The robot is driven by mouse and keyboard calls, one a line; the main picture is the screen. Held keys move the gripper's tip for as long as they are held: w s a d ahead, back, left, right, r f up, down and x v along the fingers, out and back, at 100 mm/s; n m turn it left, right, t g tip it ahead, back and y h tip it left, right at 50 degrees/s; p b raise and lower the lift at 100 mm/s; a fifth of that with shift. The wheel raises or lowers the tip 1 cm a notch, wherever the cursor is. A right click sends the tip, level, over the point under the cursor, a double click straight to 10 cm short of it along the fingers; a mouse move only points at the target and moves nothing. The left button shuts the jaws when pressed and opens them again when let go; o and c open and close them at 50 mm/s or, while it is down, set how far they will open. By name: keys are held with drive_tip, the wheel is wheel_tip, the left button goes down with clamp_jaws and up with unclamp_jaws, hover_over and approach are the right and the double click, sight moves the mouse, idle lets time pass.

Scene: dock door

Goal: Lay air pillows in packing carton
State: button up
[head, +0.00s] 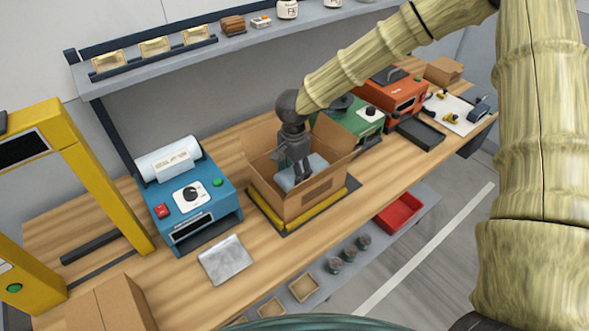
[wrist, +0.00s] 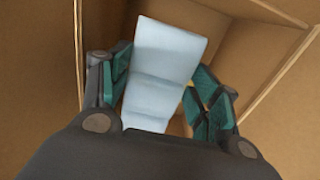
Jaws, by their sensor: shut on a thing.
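The packing carton (head: 318,205) stands open on the bench with its flaps up. My gripper (head: 302,175) reaches down into the carton from above. It is shut on a pale blue air pillow (head: 288,180). In the wrist view the air pillow (wrist: 165,62) lies between the two green-padded fingers of my gripper (wrist: 160,95), with the carton's brown walls (wrist: 35,75) around it. Whether the pillow touches the carton floor cannot be told. The rest of the carton's inside is mostly hidden by the pillow and my gripper.
The carton sits on a yellow-edged dark platform (head: 335,212). A blue machine (head: 200,210) with a white roll stands to its left, a green machine (head: 358,122) and an orange one (head: 395,92) behind right. A grey flat pouch (head: 226,260) lies in front left. A shelf (head: 235,45) runs above.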

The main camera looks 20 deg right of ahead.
drive_tip(key=shift+f, duration=0.2)
drive_tip(key=o, duration=0.8)
wheel_tip(320, 180, up, 13)
drive_tip(key=b, duration=0.3)
drive_tip(key=shift+d+f, duration=0.1)
